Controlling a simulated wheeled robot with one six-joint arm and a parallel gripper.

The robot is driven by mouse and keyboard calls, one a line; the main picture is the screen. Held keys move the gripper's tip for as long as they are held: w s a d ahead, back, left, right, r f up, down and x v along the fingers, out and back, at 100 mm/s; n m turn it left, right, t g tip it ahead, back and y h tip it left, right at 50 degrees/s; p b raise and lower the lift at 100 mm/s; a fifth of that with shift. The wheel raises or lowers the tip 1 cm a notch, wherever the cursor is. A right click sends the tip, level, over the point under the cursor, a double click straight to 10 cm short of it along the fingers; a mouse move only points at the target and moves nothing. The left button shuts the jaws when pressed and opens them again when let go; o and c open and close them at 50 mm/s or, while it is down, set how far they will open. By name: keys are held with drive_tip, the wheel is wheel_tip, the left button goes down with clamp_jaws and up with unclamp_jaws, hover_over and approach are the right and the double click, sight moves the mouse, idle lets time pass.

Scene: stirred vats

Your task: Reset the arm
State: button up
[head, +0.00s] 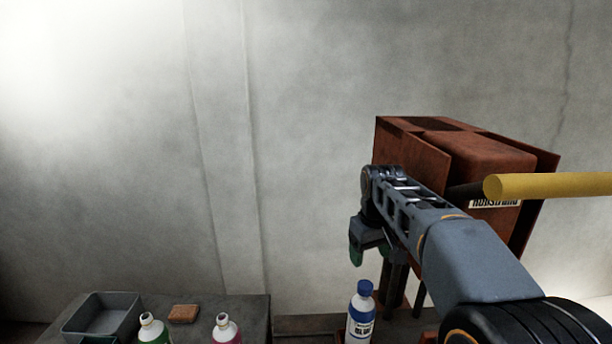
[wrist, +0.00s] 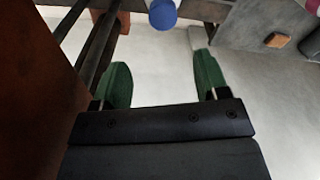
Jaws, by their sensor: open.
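My arm reaches up from the lower right in the head view, with my gripper (head: 357,252) at its far end, pointing down. In the wrist view my gripper (wrist: 161,88) shows two green fingertips set wide apart. Nothing is between them. A white bottle with a blue cap and blue label (head: 361,318) stands below and close to the gripper in the head view. Its blue cap (wrist: 162,14) shows at the top of the wrist view, beyond the fingertips. The bottle's base is cut off by the head view's lower edge.
A rusty red machine housing (head: 408,150) stands behind the arm, with a yellow bar (head: 550,185) at right. A table (head: 255,308) at lower left holds a grey tray (head: 128,300), a brown block (head: 183,313), a green-labelled bottle (head: 153,329) and a pink-labelled bottle (head: 226,329).

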drive_tip(key=s+f+m+t, duration=0.1)
drive_tip(key=s+f, duration=0.3)
drive_tip(key=s, duration=0.4)
drive_tip(key=s+f+m+t, duration=0.2)
drive_tip(key=s+f, duration=0.2)
drive_tip(key=s, duration=0.5)
drive_tip(key=shift+s+f+m, duration=0.2)
drive_tip(key=shift+f+m, duration=0.1)
